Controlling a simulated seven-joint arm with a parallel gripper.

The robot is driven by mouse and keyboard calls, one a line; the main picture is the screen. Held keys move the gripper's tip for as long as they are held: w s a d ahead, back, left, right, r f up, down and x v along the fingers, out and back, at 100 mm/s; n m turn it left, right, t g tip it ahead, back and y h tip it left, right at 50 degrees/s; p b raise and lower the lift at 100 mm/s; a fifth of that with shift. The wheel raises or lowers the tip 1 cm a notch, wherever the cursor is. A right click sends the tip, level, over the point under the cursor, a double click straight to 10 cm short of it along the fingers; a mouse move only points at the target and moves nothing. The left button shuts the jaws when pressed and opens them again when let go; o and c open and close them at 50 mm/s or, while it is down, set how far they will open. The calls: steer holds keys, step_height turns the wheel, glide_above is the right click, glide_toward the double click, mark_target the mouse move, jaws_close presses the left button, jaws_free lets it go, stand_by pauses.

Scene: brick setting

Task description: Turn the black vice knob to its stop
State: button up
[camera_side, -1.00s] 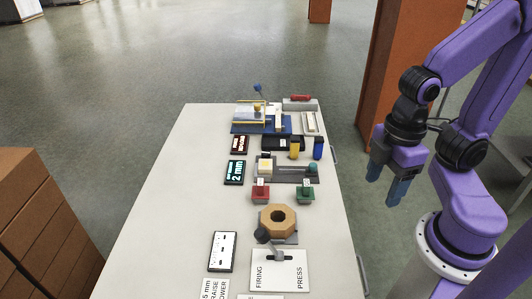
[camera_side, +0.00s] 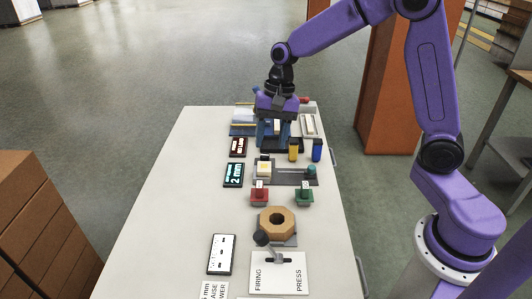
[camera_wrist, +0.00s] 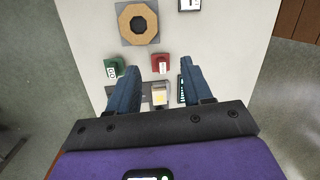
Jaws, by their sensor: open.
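The block also shows at the top of the wrist view (camera_wrist: 127,22). My gripper (camera_side: 273,143) points down over the far part of the table, well beyond the knob. In the wrist view my gripper (camera_wrist: 161,72) has its blue fingers apart with nothing held between them.
Red (camera_side: 259,195) and green (camera_side: 305,195) blocks stand between my gripper and the octagonal block. The table's left side is clear.

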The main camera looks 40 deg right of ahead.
steer(key=w+d+f+m+t, duration=0.1)
steer(key=w+d+f+m, duration=0.3)
steer(key=w+d+m, duration=0.6)
steer(key=m+t+y, duration=0.1)
steer(key=m+t, duration=0.1)
steer(key=m, duration=0.6)
glide_toward(265, 155)
steer(key=x, duration=0.8)
steer(key=shift+w+a+f, duration=0.1)
steer(key=shift+a+f, duration=0.1)
steer(key=shift+f, duration=0.05)
steer(key=c, duration=0.8)
